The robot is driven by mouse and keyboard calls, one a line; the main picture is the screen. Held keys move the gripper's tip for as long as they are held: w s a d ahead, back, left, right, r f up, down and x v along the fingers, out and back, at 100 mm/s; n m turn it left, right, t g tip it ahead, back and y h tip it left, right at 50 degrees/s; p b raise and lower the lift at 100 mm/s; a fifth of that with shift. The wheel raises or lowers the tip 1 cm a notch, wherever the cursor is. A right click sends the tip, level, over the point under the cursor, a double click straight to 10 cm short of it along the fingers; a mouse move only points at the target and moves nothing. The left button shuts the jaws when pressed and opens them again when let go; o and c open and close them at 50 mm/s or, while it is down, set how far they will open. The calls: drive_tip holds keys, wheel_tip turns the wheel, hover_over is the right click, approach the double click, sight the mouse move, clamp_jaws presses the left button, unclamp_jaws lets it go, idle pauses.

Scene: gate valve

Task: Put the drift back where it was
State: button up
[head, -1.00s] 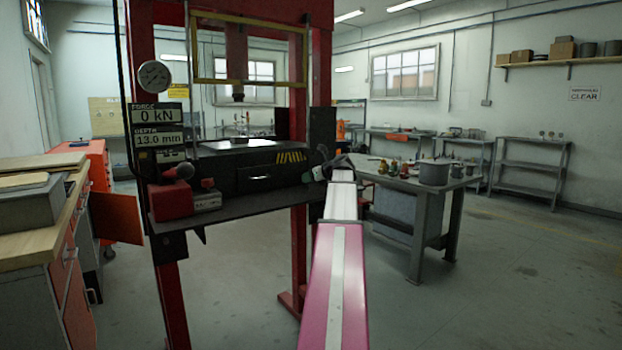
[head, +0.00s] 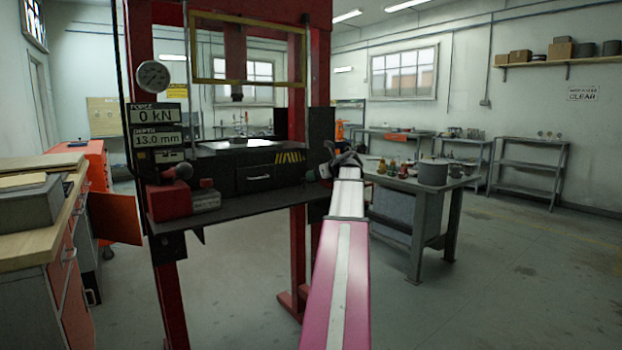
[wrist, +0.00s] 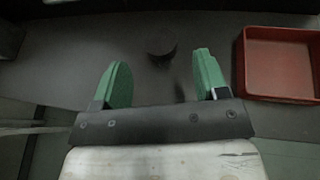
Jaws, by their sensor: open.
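My gripper (wrist: 158,84) is open, with its two green fingers apart and nothing between them. In the head view my gripper (head: 332,168) is at the end of my arm, by the right end of the press's dark shelf. In the wrist view a small dark round shape (wrist: 161,50) shows on the dark surface ahead, between and beyond the fingers. I cannot tell whether it is the drift. I cannot clearly make out the drift in the head view, where my arm hides part of the shelf's right side.
A red tray (wrist: 283,66) lies right of my fingers in the wrist view. The red press (head: 320,70) has a gauge and displays reading 0 kN and 13.0 mm. A grey table (head: 425,185) with a pot and small items stands right. Open floor lies at right.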

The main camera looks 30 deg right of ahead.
drive_tip(key=v, duration=0.7)
drive_tip(key=shift+s, duration=0.4)
drive_tip(key=shift+d+r, duration=0.1)
idle(0.6)
